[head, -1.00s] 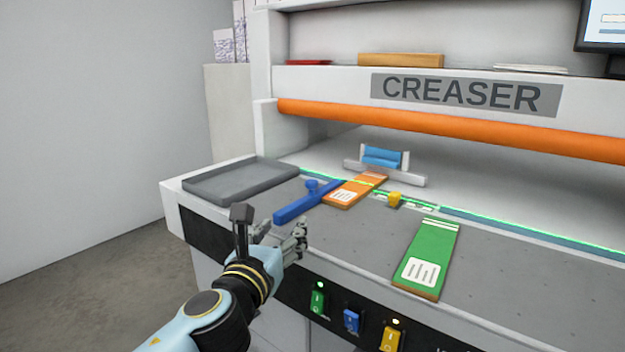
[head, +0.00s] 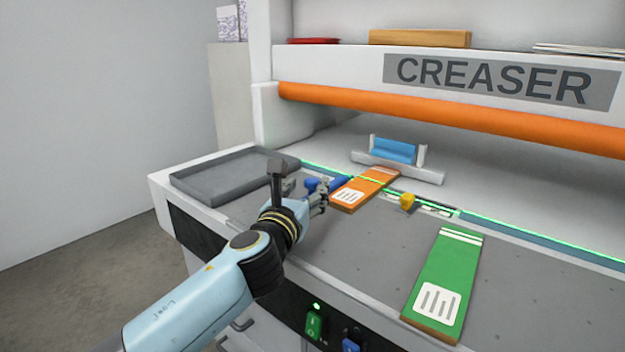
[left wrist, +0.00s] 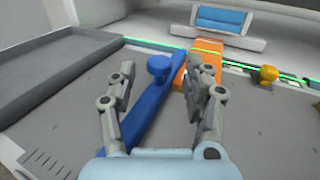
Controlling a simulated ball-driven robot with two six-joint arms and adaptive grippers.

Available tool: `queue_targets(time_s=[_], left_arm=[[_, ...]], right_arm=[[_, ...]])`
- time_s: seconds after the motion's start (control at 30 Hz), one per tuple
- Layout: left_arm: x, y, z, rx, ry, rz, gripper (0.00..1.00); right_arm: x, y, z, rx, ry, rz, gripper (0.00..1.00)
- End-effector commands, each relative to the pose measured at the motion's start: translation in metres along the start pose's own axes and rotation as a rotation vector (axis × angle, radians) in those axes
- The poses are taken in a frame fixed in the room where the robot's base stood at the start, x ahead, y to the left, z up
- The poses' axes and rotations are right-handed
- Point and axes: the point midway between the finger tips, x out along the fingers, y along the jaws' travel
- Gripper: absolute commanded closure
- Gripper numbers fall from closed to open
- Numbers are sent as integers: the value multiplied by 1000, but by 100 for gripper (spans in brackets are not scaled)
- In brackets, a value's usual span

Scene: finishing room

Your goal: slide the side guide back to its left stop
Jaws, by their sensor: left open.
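The side guide is a blue bar (head: 336,184) with a round blue knob, lying on the grey creaser table. My left gripper (head: 305,192) hides most of the guide in the head view. In the left wrist view the guide (left wrist: 150,110) runs between my open fingers (left wrist: 163,82), and its knob (left wrist: 160,68) stands between the fingertips. I cannot tell whether a finger touches it. An orange card (head: 365,188) lies along the guide's right side. My right gripper is not in view.
A grey tray (head: 183,186) sits at the table's left end. A yellow knob (head: 407,201) and a green card (head: 446,270) are to the right. A white holder with a blue block (head: 395,151) stands behind. The orange roller bar (head: 440,113) spans above.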

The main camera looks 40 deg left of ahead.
Motion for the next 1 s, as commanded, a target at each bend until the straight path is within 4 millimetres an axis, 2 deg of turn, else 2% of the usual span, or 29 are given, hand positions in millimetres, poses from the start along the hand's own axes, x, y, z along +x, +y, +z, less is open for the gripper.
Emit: queue_targets(time_s=[0.1,0.23,0.6,1.0], left_arm=[[22,0,0,0,-1,0,49],[36,0,-1,0,1,-1,49],[43,0,-1,0,1,0,49],[43,0,-1,0,1,0,100]], right_arm=[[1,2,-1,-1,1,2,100],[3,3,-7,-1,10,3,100],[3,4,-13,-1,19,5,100],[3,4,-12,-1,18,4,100]])
